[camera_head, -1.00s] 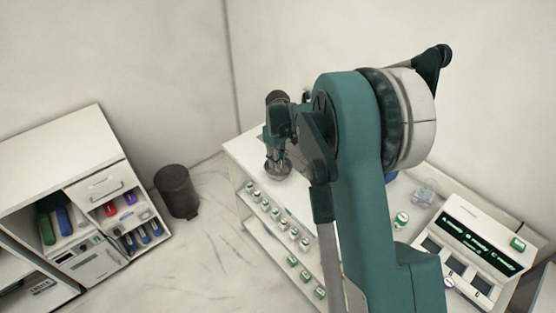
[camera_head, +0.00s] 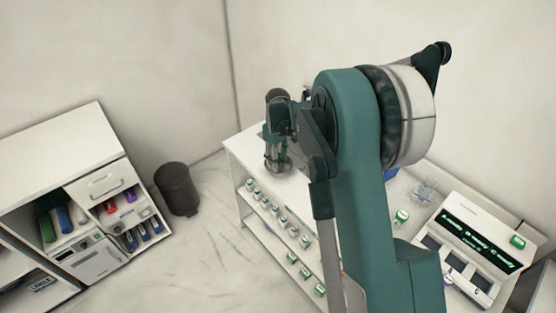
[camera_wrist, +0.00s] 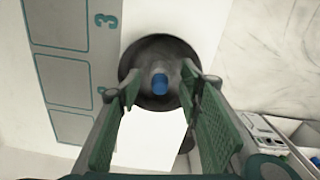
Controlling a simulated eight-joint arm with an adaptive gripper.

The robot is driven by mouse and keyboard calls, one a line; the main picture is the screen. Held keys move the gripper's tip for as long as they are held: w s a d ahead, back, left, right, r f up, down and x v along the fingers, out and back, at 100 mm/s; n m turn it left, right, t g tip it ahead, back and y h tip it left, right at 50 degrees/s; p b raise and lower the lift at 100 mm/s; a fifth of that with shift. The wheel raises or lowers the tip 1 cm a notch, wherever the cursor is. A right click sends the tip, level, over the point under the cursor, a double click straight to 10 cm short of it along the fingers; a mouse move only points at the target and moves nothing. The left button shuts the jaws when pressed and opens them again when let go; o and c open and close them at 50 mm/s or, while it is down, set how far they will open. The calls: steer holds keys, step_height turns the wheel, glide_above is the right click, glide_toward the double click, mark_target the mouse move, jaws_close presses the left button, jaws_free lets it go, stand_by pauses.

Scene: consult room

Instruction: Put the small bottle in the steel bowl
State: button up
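The steel bowl (camera_wrist: 150,46) is a dark round shape in the wrist view, on the white counter top. The small bottle, with a blue cap (camera_wrist: 160,84) and a pale body, appears inside the bowl, seen from above. My gripper (camera_wrist: 161,88) is open over the bowl, its green-padded fingers on either side of the bottle with gaps to it. In the head view my gripper (camera_head: 277,166) is at the counter's far left end, and the bowl is largely hidden behind it.
The white counter (camera_head: 237,150) has shelves of several green-marked containers below. A numbered grey panel (camera_wrist: 63,80) lies beside the bowl. A device with a green display (camera_head: 478,245) stands at right. A dark bin (camera_head: 177,190) and a cabinet (camera_head: 65,165) are at left.

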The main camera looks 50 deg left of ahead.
steer(key=shift+r+p, duration=0.55)
steer(key=shift+r, duration=2.95)
